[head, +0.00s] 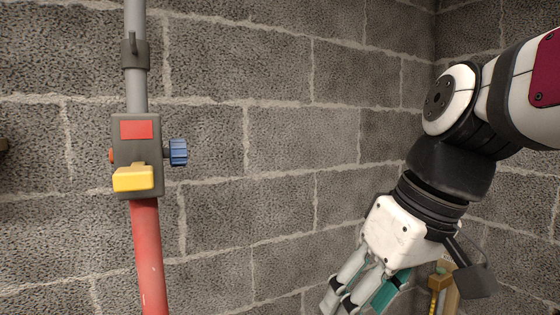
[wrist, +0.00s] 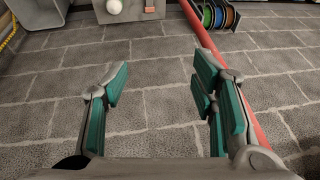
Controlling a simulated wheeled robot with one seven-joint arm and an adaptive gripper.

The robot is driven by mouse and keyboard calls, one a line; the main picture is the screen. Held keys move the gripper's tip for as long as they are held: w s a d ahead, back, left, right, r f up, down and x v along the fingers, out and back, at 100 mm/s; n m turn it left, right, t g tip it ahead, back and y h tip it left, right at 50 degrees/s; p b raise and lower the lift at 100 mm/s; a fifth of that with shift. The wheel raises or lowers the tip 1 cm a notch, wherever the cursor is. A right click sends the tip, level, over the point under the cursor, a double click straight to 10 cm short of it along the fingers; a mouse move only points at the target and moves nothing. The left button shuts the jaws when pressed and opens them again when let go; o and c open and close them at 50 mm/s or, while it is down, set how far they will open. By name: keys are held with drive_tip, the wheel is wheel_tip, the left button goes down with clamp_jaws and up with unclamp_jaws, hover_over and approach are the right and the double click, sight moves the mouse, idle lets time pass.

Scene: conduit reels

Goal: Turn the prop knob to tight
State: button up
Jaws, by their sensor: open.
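The prop's red lower tube (head: 148,255) stands upright at the left of the head view, with a grey upper tube (head: 135,90) above it. A dark grey block (head: 124,160) joins them and carries a red plate (head: 136,130) and a yellow lever (head: 134,179). The blue ribbed knob (head: 178,152) sticks out of the block's right side; its setting cannot be read.
A grey block wall (head: 290,150) stands behind the prop.

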drive_tip(key=w+a+r+n+g+y+b, duration=0.1)
drive_tip(key=w+a+r+n+g+y, duration=0.2)
drive_tip(key=w+a, duration=0.4)
drive_tip(key=n+g+y+b, duration=0.4)
drive_tip(key=n+g+y, duration=0.5)
drive_tip(key=n, duration=0.9)
approach(178, 153)
drive_tip(key=w+a+p+x, duration=0.1)
drive_tip(key=p+x, duration=0.1)
drive_tip(key=x, duration=0.6)
drive_tip(key=shift+w+a, duration=0.15)
drive_tip(key=shift+w, duration=0.1)
drive_tip(key=shift+f, duration=0.1)
drive_tip(key=c, duration=1.1)
